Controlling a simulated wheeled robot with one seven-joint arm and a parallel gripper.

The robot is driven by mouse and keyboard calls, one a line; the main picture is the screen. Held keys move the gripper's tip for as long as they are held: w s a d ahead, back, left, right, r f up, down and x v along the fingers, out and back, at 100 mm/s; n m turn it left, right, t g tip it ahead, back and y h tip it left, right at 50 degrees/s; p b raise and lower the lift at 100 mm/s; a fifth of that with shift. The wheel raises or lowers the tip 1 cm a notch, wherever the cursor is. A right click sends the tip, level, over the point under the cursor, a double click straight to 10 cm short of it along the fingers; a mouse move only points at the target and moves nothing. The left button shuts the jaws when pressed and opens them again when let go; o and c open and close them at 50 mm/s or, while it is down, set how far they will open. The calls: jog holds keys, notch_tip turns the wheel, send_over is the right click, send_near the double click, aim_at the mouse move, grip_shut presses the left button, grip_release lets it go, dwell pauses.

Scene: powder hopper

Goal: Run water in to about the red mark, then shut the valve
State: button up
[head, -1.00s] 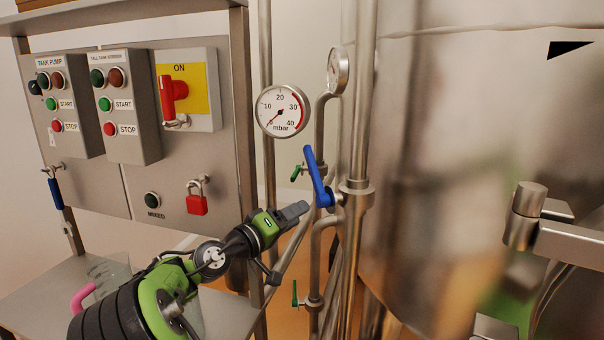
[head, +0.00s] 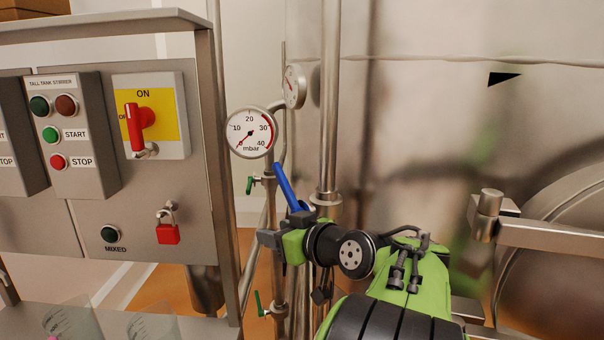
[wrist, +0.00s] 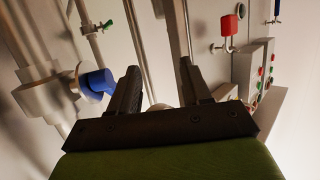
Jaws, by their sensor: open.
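The valve has a blue lever (head: 288,186) on the vertical pipe and stands tilted up to the left. Its lower end is hidden behind my gripper (head: 268,238) in the head view. In the wrist view the blue handle (wrist: 97,83) is just left of my gripper (wrist: 158,72), outside the fingers. My gripper is open, with nothing between its fingers. The round mbar gauge (head: 250,132) has its needle near 0, at the lower left. A red arc runs along the gauge's right side. No water level shows.
A second gauge (head: 294,86) and small green-handled valves (head: 250,185) sit on the pipes. The control panel with a red switch (head: 137,125) and red padlock (head: 168,232) is at left. A big steel tank (head: 420,130) fills the right. Clear beakers (head: 152,326) stand low left.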

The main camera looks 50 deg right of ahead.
notch_tip(320, 180, up, 2)
jog(key=s, duration=0.2)
jog(key=t+h+p, duration=0.1)
jog(key=t+h, duration=0.1)
jog(key=t, duration=0.1)
send_near(285, 179)
jog(key=shift+m, duration=0.4)
jog(key=p+x, duration=0.4)
jog(key=x, duration=0.7)
jog(key=shift+w+r, duration=0.1)
jog(key=shift+w, duration=0.15)
jog(key=shift+s, duration=0.1)
grip_shut()
